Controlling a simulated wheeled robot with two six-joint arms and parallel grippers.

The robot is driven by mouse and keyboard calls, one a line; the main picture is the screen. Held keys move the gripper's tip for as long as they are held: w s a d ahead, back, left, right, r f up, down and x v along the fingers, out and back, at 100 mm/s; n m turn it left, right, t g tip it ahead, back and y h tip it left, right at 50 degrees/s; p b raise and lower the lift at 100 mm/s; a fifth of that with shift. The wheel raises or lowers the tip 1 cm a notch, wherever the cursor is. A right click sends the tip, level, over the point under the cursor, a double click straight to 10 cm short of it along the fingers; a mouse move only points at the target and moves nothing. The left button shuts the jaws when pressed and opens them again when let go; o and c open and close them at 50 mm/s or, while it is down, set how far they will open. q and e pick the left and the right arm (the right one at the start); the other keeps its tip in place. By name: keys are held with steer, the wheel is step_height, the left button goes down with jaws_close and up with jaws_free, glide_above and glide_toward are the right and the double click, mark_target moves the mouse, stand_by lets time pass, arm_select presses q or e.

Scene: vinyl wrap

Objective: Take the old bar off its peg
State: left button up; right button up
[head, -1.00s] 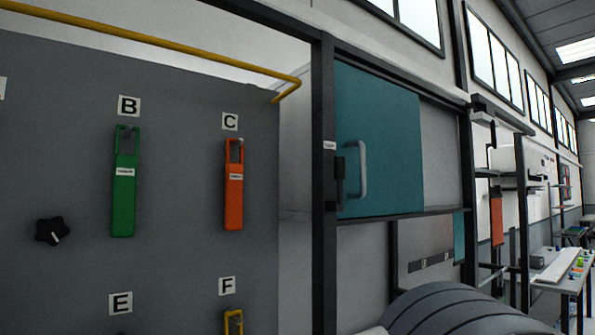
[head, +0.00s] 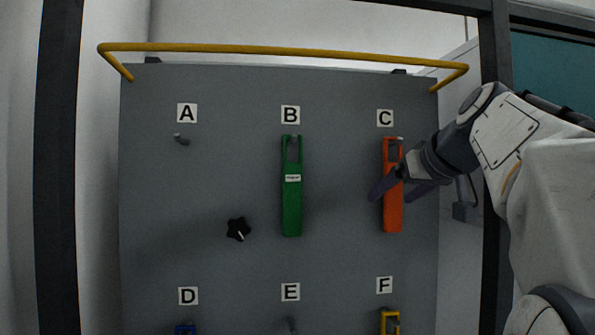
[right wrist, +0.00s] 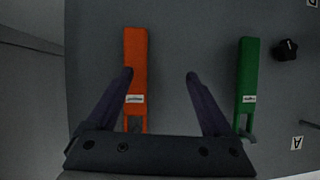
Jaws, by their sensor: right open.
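An orange bar (head: 392,218) hangs on the peg under the label C, and a green bar (head: 292,205) hangs under B. I cannot tell by sight which is the old bar. My right gripper (head: 392,197) is open in front of the orange bar, partly hiding it. In the right wrist view, which is upside down, one finger of the gripper (right wrist: 160,76) overlaps the orange bar (right wrist: 137,55). The other finger stands over bare board between it and the green bar (right wrist: 247,80). Contact cannot be told. My left gripper is not in view.
The grey board (head: 215,180) has a bare peg (head: 181,139) under A and a black star knob (head: 238,229). Blue (head: 186,329) and yellow (head: 390,322) pieces show at D and F. A yellow rail (head: 285,49) runs along the top. A dark post (head: 493,60) stands at right.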

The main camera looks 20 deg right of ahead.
mark_target(395, 187)
steer(key=s+d+r+h, duration=0.1)
steer(key=s+d+r, duration=0.1)
steer(key=d+r, duration=0.15)
steer(key=shift+t, duration=0.3)
steer(key=p+x, duration=0.1)
steer(key=x, duration=0.2)
steer(key=p+x, duration=0.1)
steer(key=x, duration=0.1)
steer(key=p+x, duration=0.1)
steer(key=x, duration=0.2)
steer(key=shift+w+r+p, duration=0.25)
steer(key=shift+w+p, duration=0.15)
steer(key=shift+w, duration=0.05)
steer(key=shift+w+d+f, duration=0.1)
steer(key=shift+w+f, duration=0.25)
steer(key=shift+w, duration=0.2)
jaws_close()
steer(key=shift+r, duration=0.1)
steer(key=shift+r, duration=0.1)
